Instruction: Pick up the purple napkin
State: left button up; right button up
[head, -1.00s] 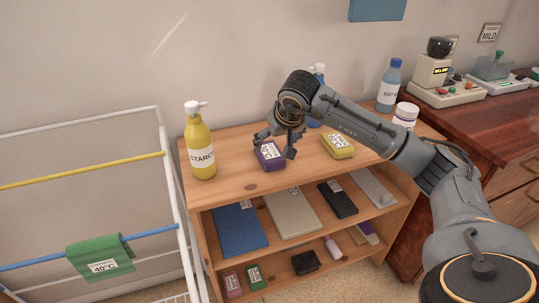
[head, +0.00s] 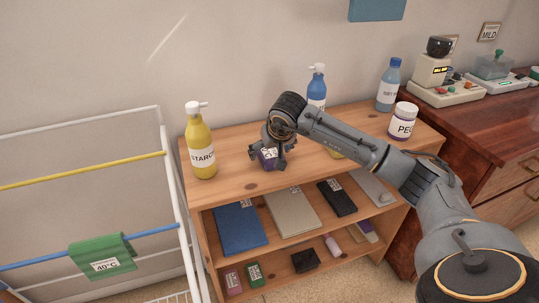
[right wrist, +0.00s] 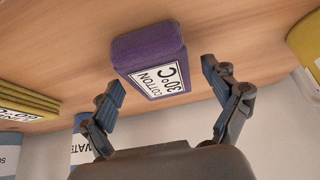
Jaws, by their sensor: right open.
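The purple napkin (head: 269,158) is a folded block with a white label. It lies on the top of the wooden dresser, and in the right wrist view the napkin (right wrist: 145,60) shows its "30°C COTTON" label. My right gripper (head: 268,160) is right above and around the napkin in the head view, partly hiding it. In the right wrist view my right gripper (right wrist: 165,85) is open, with its two fingers spread wide and the napkin ahead between and beyond the tips. It does not hold the napkin. My left gripper is not in view.
A yellow starch bottle (head: 200,145) stands left of the napkin. A blue pump bottle (head: 317,88) stands behind, and a white jar (head: 403,121) at right. A yellow folded cloth (head: 336,154) is mostly hidden by my arm. A drying rack (head: 172,190) stands left of the dresser (head: 225,190).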

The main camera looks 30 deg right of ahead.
jog(key=shift+f, duration=0.2)
dwell(0.3)
jog(key=c, duration=1.2)
jog(key=shift+r, duration=0.1)
jog(key=shift+c, duration=0.2)
